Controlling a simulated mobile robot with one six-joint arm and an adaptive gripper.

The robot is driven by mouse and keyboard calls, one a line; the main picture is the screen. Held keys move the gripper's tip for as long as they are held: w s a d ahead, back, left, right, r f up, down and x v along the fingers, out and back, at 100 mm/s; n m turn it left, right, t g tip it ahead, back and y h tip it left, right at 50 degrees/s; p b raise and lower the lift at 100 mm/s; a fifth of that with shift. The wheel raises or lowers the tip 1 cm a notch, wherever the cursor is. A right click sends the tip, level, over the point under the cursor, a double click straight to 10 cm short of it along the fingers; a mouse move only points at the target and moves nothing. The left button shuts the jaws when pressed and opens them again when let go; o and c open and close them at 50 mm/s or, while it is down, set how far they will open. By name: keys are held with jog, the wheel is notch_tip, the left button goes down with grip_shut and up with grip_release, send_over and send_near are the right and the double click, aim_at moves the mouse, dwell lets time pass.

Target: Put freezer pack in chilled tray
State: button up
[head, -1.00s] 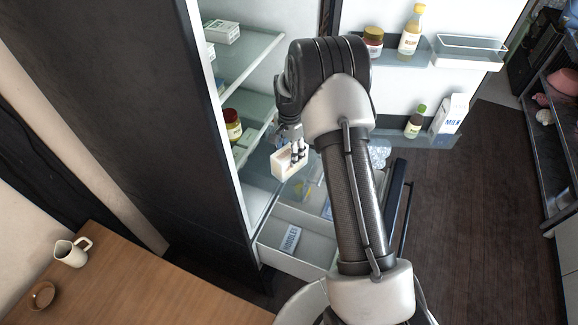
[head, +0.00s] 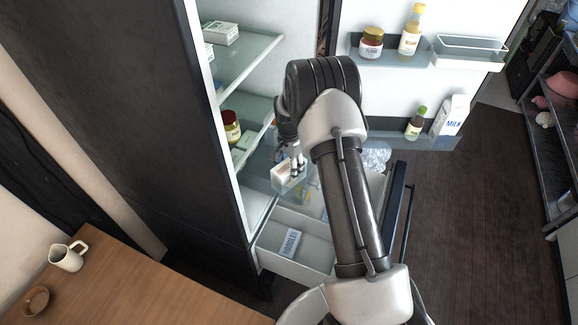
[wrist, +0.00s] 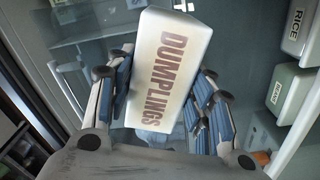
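My gripper (head: 292,167) is shut on a cream box (head: 281,174) in the head view. The wrist view shows the box (wrist: 172,65) between the blue-padded fingers, lettered DUMPLINGS; no other pack is marked as a freezer pack. In the head view the box is inside the fridge opening, by a see-through tray-like surface (head: 300,190) above the open drawer. I cannot tell whether the box touches it. My arm hides part of the fridge interior. No label picks out the chilled tray.
The open white drawer (head: 290,268) below holds a NOODLES box (head: 290,243). Glass shelves (head: 250,62) at the left carry boxes and a red-labelled jar (head: 231,127). RICE (wrist: 300,30) and another box (wrist: 290,92) sit at the right in the wrist view. The fridge door holds bottles and milk (head: 451,115).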

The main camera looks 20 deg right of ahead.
jog(key=o, duration=0.3)
jog(key=shift+o, duration=0.2)
jog(key=s+a+r+n+t+p, duration=0.1)
jog(key=s+r+p, duration=0.1)
jog(key=r, duration=0.9)
jog(key=s+a+r+n+p, duration=0.1)
jog(key=a+r+p, duration=0.1)
jog(key=r, duration=1)
jog(key=s+a+r+n+t, duration=0.1)
jog(key=s+a+r+n, duration=0.25)
jog(key=s+r, duration=0.7)
jog(key=s+a+r+n+t, duration=0.1)
jog(key=s+n, duration=0.3)
jog(key=s, duration=0.6)
jog(key=s+a+r+n+t, duration=0.1)
jog(key=s+a+r+n, duration=0.2)
jog(key=s, duration=0.8)
jog(key=shift+n+t, duration=0.3)
jog(key=shift+n, duration=0.25)
